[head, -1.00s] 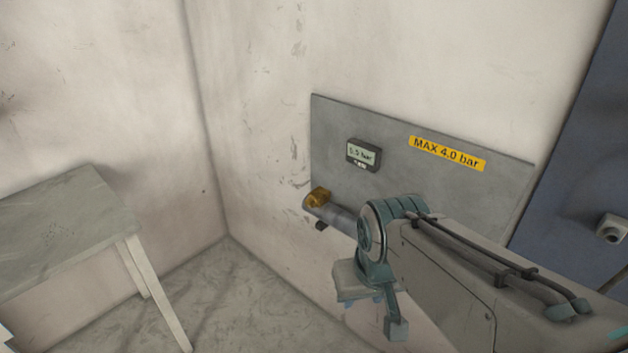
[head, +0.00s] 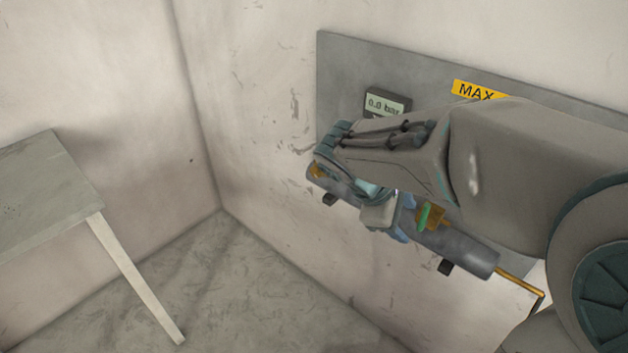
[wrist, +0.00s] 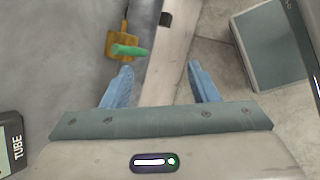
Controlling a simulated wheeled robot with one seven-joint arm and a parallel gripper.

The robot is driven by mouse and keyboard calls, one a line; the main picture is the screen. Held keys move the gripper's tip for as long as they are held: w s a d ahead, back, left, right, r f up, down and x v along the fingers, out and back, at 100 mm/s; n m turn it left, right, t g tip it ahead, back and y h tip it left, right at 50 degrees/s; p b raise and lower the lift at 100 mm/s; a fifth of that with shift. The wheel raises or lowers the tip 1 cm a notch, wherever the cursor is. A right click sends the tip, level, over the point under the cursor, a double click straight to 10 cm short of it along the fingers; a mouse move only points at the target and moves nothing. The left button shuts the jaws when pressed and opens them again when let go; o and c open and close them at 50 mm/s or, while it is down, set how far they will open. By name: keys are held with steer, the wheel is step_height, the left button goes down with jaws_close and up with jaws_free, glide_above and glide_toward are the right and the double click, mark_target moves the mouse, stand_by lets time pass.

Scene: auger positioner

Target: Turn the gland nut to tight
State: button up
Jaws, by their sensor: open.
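A grey tube (head: 465,247) runs along the wall panel. A brass block with a green lever (head: 427,217) sits on its middle; it also shows in the wrist view (wrist: 121,45). A brass fitting (head: 316,171) shows at the tube's left end, partly covered by my arm. A thin brass rod (head: 520,281) comes out of the right end. I cannot tell for sure which brass part is the gland nut. My gripper (head: 407,220) is open beside the green lever. In the wrist view its blue fingers (wrist: 161,84) are apart with nothing between them, and the lever lies beyond the left finger.
The grey panel (head: 340,75) carries a display (head: 387,102) reading 0.0 bar and a yellow label (head: 475,90), partly hidden by my arm. Dark brackets (head: 446,267) show under the tube. A grey table (head: 45,200) stands at left. The floor between is clear.

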steer(key=w+a+f+n+t+h+b, duration=0.4)
steer(key=w+a+f+n+t+b, duration=0.1)
steer(key=w+a+f+n+b, duration=0.3)
steer(key=n+t+b, duration=0.5)
steer(key=n+t, duration=0.2)
steer(key=n, duration=0.1)
glide_toward(314, 174)
steer(key=shift+n, duration=0.3)
steer(key=b+x, duration=0.3)
steer(key=x, duration=0.6)
steer(key=shift+w, duration=0.15)
steer(key=c, duration=0.8)
